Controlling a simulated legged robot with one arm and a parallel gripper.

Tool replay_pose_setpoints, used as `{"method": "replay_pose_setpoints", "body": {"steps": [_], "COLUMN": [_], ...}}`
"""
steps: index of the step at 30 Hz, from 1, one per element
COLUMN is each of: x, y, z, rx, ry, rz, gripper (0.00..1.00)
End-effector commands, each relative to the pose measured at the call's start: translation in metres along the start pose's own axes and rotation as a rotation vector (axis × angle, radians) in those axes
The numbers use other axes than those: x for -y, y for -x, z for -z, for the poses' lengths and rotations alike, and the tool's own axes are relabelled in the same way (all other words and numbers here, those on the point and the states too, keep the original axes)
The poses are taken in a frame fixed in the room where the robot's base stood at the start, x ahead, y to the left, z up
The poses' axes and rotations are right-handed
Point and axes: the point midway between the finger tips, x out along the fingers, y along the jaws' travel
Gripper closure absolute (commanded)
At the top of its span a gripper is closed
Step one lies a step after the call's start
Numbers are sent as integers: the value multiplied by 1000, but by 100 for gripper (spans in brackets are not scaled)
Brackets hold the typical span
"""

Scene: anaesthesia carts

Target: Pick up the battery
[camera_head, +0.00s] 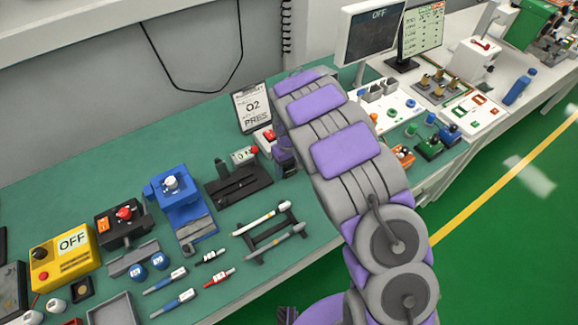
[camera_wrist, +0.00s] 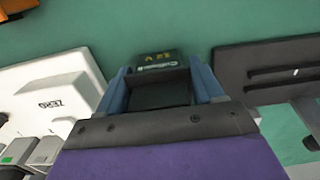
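In the wrist view, a small dark battery (camera_wrist: 156,62) with yellow and pale lettering, seemingly upside down, lies just beyond the fingertips of my gripper (camera_wrist: 160,78). The two blue fingers stand wide apart, one on each side of a dark area in line with the battery. The lettered part looks narrower than the space between the fingers. I cannot tell whether either finger touches it. In the head view my arm reaches over the workbench (camera_head: 215,125) and bends down towards it; the fingers and the battery are hidden there.
In the wrist view, a pale device (camera_wrist: 55,85) is on the left and a dark flat fixture (camera_wrist: 270,68) on the right. In the head view, a sign (camera_head: 252,107) stands behind my arm, and a black fixture (camera_head: 238,184) and a pen rack (camera_head: 268,235) lie left of it.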

Motion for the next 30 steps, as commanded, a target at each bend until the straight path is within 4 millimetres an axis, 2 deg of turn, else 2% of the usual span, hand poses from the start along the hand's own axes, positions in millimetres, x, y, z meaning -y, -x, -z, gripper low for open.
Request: {"method": "replay_pose_setpoints", "body": {"steps": [1,6,13,17,23,30], "x": [0,0,-2,-1,0,-1], "y": [0,0,0,7,36,83], "z": [0,0,-1,-1,0,-1], "rx": [0,1,1,1,0,-2], "ry": [0,0,-1,-1,0,-3], "rz": [0,1,3,2,0,0], "gripper": [40,55,55,56,56,56]}}
